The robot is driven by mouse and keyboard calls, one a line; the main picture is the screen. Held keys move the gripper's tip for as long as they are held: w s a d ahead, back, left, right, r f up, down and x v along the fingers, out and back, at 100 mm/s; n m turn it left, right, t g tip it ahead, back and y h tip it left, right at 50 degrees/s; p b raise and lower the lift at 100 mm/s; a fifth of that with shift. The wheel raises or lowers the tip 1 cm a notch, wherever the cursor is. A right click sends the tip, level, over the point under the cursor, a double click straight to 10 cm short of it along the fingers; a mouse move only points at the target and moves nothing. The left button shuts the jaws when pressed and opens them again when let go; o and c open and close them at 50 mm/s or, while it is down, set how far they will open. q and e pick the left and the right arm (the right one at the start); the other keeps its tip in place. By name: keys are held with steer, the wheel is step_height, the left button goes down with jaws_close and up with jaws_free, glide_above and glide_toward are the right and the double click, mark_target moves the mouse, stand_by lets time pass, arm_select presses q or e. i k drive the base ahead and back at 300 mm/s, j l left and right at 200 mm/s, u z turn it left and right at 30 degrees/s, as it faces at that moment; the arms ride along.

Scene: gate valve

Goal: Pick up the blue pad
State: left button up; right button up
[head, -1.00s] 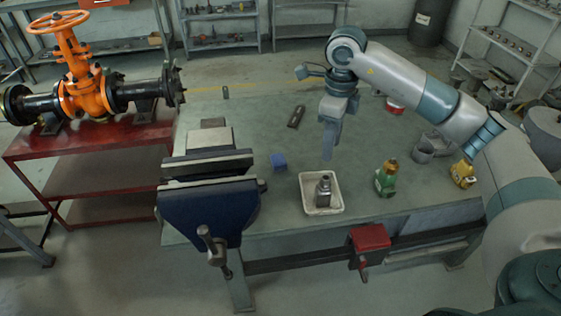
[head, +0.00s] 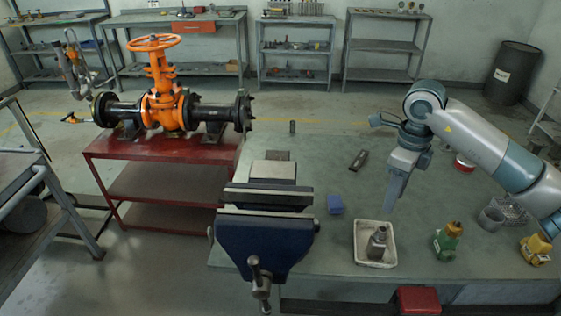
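The blue pad (head: 335,204) is a small blue block lying on the grey-green workbench, just right of the vise. My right gripper (head: 391,208) points down above the bench, to the right of the pad and apart from it, behind the white tray. Its fingers show edge-on, so I cannot tell whether they are open or shut. Nothing can be seen held in it. My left gripper is not in view.
A big blue vise (head: 266,240) stands left of the pad. A white tray (head: 361,262) with a metal bottle, a green bottle (head: 447,242) and a yellow bottle (head: 536,250) stand to the right. A dark tool (head: 358,160) lies behind. An orange valve (head: 165,105) stands on a red table.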

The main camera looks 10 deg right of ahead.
mark_target(335, 205)
steer(key=i+j+z, duration=0.15)
steer(key=i, duration=0.3)
steer(key=i+j+z, duration=0.2)
steer(key=i+j, duration=0.1)
steer(key=i, duration=0.1)
